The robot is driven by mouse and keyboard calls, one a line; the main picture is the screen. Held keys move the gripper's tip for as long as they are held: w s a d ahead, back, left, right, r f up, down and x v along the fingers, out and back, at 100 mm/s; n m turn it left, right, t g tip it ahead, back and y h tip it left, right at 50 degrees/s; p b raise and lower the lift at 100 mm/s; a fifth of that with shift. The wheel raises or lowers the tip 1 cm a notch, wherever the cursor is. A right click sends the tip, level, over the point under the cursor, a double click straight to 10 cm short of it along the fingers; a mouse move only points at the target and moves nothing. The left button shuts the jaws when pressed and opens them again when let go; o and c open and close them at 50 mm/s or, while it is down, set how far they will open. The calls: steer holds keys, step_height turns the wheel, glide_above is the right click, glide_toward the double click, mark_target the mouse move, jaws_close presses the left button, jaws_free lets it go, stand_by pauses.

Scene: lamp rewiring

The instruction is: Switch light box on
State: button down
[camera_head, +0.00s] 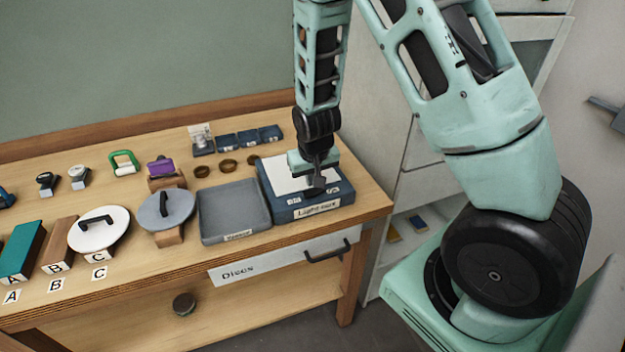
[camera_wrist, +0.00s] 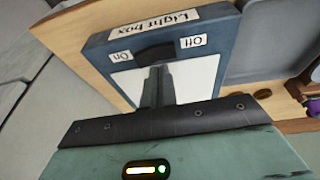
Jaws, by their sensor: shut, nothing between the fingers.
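The light box (camera_head: 290,206) is a dark blue box with a white top panel at the right end of the workbench. In the wrist view the light box (camera_wrist: 222,50) appears upside down, its dark switch (camera_wrist: 155,52) lying between the "On" and "Off" labels. My gripper (camera_head: 318,188) is over the front part of the box. In the wrist view my gripper (camera_wrist: 158,70) is shut and empty, its fingertips close to the switch. I cannot tell whether they touch it. I cannot tell whether the white panel (camera_wrist: 195,83) is lit.
A grey tray (camera_head: 232,238) stands left of the light box. Further left are a grey round lid (camera_head: 166,209), a white round lid (camera_head: 98,232) and several small items. A drawer labelled "Discs" (camera_head: 285,258) is below the bench top. Small blue bins (camera_head: 249,137) stand behind.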

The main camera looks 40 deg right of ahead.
steer(key=v, duration=1.2)
steer(key=shift+w+r, duration=0.15)
steer(key=shift+w, duration=0.1)
steer(key=shift+s+d+r+p, duration=0.2)
steer(key=shift+d+p, duration=0.3)
steer(key=shift+p, duration=0.65)
steer(key=shift+f, duration=0.15)
steer(key=x, duration=0.4)
steer(key=p+x, duration=0.1)
steer(key=x, duration=0.3)
steer(key=s+x, duration=0.1)
steer(key=x, duration=0.3)
steer(key=shift+w+d+f+p, duration=0.1)
steer(key=shift+f+p, duration=0.25)
steer(key=shift+f, duration=0.05)
steer(key=shift+d+f, duration=0.1)
steer(key=shift+f, duration=0.45)
